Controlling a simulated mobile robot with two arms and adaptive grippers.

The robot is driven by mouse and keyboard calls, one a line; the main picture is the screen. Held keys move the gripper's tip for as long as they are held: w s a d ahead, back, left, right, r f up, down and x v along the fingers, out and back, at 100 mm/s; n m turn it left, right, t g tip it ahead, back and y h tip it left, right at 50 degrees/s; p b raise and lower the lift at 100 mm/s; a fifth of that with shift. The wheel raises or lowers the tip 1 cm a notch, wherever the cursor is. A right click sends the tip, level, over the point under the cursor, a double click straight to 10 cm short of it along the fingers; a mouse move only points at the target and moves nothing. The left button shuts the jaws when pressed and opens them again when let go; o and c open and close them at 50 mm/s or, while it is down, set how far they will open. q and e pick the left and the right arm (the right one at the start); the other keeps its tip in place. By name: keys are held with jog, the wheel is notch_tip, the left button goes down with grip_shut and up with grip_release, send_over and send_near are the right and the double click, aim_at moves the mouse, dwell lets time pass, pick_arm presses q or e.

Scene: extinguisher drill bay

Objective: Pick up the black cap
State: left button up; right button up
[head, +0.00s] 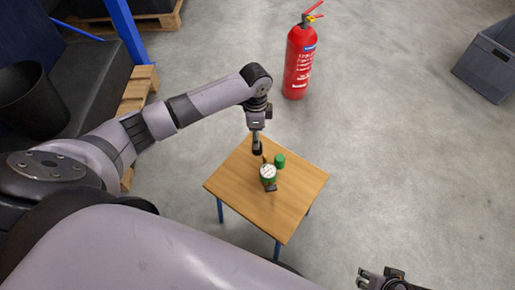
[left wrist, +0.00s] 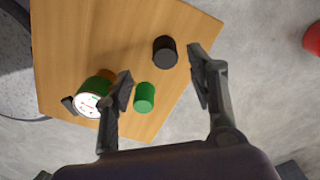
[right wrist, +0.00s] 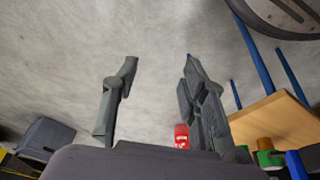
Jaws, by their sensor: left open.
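The black cap (left wrist: 165,50) stands on the wooden table (left wrist: 80,40) in the left wrist view, near the table's edge. My left gripper (left wrist: 159,64) is open above the table. Its fingers appear on either side of the cap in that view, with the cap slightly beyond the tips. In the head view my left arm reaches down over the table, and the dark shape under it cannot be told clearly as cap or fingers. My right gripper (right wrist: 160,62) is open and empty, away from the table; it also shows at the bottom of the head view (head: 385,278).
A green cap (left wrist: 144,96) and a green-cased gauge (left wrist: 92,98) stand close to the left gripper's left finger. A red extinguisher (head: 299,65) stands on the floor beyond the table. A grey crate (head: 487,65) is far right. Floor right of the table is clear.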

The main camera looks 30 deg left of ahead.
pick_arm(q)
jog(key=shift+f+b, duration=0.3)
jog(key=shift+f, duration=1)
jog(key=shift+w+f+b, duration=0.25)
jog(key=shift+f+b, duration=0.15)
jog(key=shift+f, duration=0.35)
notch_tip(320, 180, down, 3)
jog(key=shift+w+d+f+b, duration=0.1)
jog(key=shift+w+f+b, duration=0.1)
jog(key=shift+b, duration=0.5)
pick_arm(e)
jog(key=v, duration=0.3)
jog(key=shift+s+d+r, duration=0.1)
jog(key=shift+s+r, duration=0.15)
jog(key=shift+r, duration=0.05)
pick_arm(q)
jog(key=shift+c, duration=0.4)
jog(key=c, duration=0.8)
jog(key=shift+c, duration=0.2)
jog(key=shift+r, duration=0.2)
